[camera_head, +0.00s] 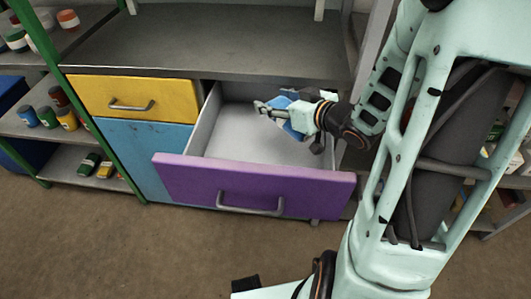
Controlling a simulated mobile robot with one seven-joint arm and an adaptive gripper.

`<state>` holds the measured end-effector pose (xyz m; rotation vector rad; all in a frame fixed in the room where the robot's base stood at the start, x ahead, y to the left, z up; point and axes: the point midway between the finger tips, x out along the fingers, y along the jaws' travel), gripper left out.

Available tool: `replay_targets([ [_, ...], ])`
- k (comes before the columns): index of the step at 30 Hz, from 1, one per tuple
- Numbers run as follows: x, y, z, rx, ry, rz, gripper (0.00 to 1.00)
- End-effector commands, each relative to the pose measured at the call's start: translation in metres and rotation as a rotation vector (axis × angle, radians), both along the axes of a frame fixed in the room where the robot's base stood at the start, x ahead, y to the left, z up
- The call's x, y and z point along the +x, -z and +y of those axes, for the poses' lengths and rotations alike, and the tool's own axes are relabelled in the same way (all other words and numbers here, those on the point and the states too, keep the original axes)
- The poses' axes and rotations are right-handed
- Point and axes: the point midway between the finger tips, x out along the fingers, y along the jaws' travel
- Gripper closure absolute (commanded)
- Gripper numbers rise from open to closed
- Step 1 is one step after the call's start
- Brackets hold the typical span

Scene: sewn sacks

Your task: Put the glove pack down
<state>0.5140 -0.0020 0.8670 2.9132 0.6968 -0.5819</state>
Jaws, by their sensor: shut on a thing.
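My gripper (266,108) is above the open purple drawer (255,187), over the right part of its inside. It is shut on the glove pack (287,103), a small blue and white thing that shows around the fingers. Much of the pack is hidden by the gripper, and I cannot tell whether it touches the drawer floor. The visible pale floor of the drawer looks empty.
The drawer sticks out from a grey-topped cabinet (210,40) with a shut yellow drawer (135,98) and a blue front (137,150) at left. Shelves with several cans (67,119) and toy cars (88,164) stand further left. The brown floor in front is clear.

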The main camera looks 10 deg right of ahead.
Motion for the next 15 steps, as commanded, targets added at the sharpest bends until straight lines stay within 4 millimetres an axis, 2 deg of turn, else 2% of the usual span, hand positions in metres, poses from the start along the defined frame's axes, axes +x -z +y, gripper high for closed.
replay_targets([
  [1,0.000,0.018,0.000,0.001,-0.001,0.001,0.72],
  [3,0.000,0.028,0.000,0.000,-0.001,0.000,0.72],
  [11,0.000,0.046,0.000,-0.001,-0.002,-0.002,0.72],
  [15,0.012,0.056,0.007,0.000,-0.006,-0.001,0.72],
])
